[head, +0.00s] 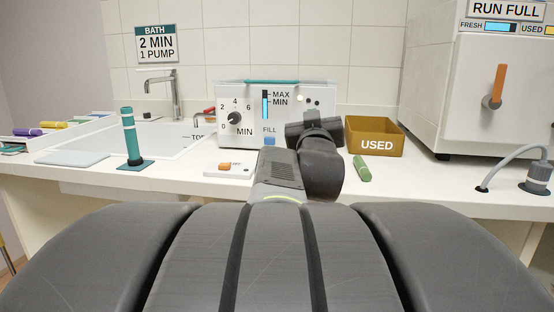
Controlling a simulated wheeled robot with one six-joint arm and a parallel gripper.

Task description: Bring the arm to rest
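My arm reaches forward over the front of the white counter (415,185), its dark links in the middle of the head view. The dark end of the arm, where my gripper (313,128) appears to be, is in front of the white bath machine (234,97). The fingers cannot be made out, so I cannot tell if they are open or shut. Nothing held is visible. The arm hides part of the machine's front and part of the counter behind it.
A brown USED bin (377,149) and a green cylinder (362,168) are close right of the arm. An orange switch (224,166), a teal upright post (131,137) and a sink (180,138) are left. A white cabinet (470,120) and hose connector (538,176) stand right.

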